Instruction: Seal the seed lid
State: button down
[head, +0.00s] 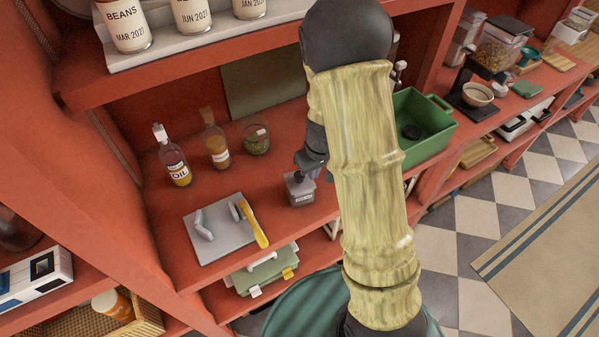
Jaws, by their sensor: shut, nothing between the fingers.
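A small clear canister (300,191) with a greyish top stands on the red shelf just right of the grey board. Its label is too small to read, so I cannot tell if it is the seed one. My gripper (301,174) is right above its top, pointing down, and looks shut and empty. The fingertips are small and dark, and I cannot tell whether they touch the lid. My arm hides the area right of the canister.
A grey board (219,239) with a yellow-handled tool (252,224) lies to the left. An oil bottle (178,168), a second bottle (215,144) and a green-filled jar (256,139) stand behind. A green crate (432,140) is right of my arm. An upper shelf (180,65) overhangs.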

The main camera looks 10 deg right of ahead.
notch_tip(320, 180, up, 5)
jog(key=p, duration=0.3)
jog(key=shift+p, duration=0.3)
jog(key=c, duration=2.1)
grip_release()
jog(key=s+r+m+b, duration=0.1)
jog(key=s+b, duration=0.1)
jog(key=s, duration=0.2)
jog(key=s+r+m+b, duration=0.1)
jog(key=s+r+b, duration=0.1)
jog(key=s, duration=0.3)
jog(key=s+r+m+b, duration=0.1)
jog(key=s+r+b, duration=0.1)
jog(key=s, duration=0.2)
jog(key=shift+s+a+m+t+h, duration=0.1)
jog(key=shift+s+m+t+h, duration=0.2)
jog(key=shift+s+t, duration=0.1)
jog(key=shift+w, duration=0.2)
